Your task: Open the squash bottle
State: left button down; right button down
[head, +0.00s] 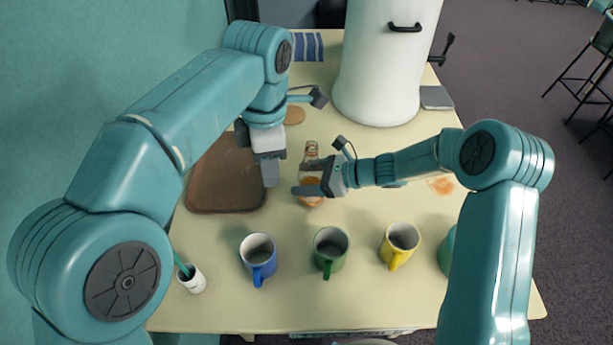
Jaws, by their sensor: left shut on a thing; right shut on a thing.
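The squash bottle (311,175) stands upright on the table, clear with orange squash and an orange label. Its neck looks bare, with no cap visible on it. My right gripper (308,191) is shut on the bottle's body from the right. My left gripper (270,172) points down, left of the bottle and apart from it, over the brown tray's right edge. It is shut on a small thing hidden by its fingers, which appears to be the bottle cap.
The brown tray (215,198) lies at left. Blue (258,250), green (330,244) and yellow (400,238) mugs line the front. A white cup (193,280) stands front left. A large white urn (380,70) stands behind. A round coaster (294,115) lies at the back.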

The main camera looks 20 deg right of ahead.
jog(key=shift+r, duration=0.1)
jog(key=shift+f, duration=0.2)
jog(key=shift+c, duration=0.3)
grip_release()
jog(key=shift+r, duration=0.15)
